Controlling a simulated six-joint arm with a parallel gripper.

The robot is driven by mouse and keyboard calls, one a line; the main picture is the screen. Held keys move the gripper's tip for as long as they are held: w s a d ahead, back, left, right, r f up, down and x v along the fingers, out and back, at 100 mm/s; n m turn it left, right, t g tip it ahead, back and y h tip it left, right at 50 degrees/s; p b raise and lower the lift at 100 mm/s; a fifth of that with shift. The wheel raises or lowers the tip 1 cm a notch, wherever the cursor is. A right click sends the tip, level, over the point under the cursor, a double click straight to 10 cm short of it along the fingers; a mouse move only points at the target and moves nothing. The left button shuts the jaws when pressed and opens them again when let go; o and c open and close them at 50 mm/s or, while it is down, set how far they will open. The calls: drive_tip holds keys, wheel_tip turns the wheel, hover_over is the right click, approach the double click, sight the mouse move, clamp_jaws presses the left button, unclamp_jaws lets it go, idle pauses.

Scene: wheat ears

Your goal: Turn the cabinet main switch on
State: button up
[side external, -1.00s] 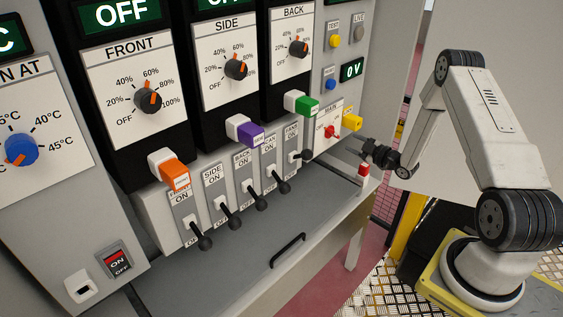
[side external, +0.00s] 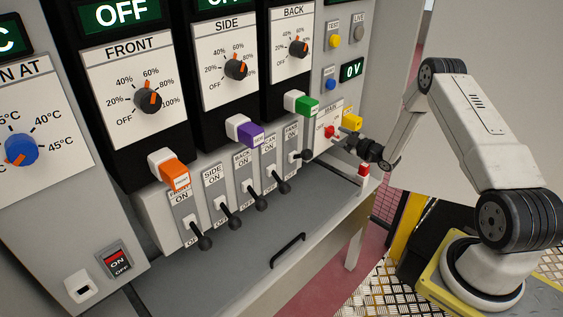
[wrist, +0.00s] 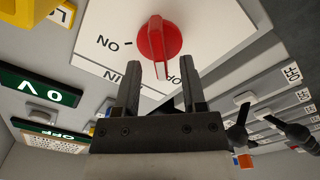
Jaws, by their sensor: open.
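The main switch (side external: 330,132) is a red rotary knob on the white MAIN plate at the right of the cabinet. In the wrist view the red knob (wrist: 157,40) has its handle pointing down the picture towards the partly hidden OFF label; the ON label (wrist: 113,43) lies to its left. My gripper (side external: 347,136) is just right of the switch in the side view. In the wrist view my gripper (wrist: 161,76) is open, its two fingers on either side of the handle's end. Whether they touch it I cannot tell.
A yellow block (side external: 352,119) sits just above my gripper. Several black-knobbed levers (side external: 261,203) stick out to the left and lower. A red-topped post (side external: 364,170) stands below my gripper. The grey shelf (side external: 300,215) below is mostly clear.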

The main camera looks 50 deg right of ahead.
drive_tip(key=shift+w, duration=0.8)
clamp_jaws()
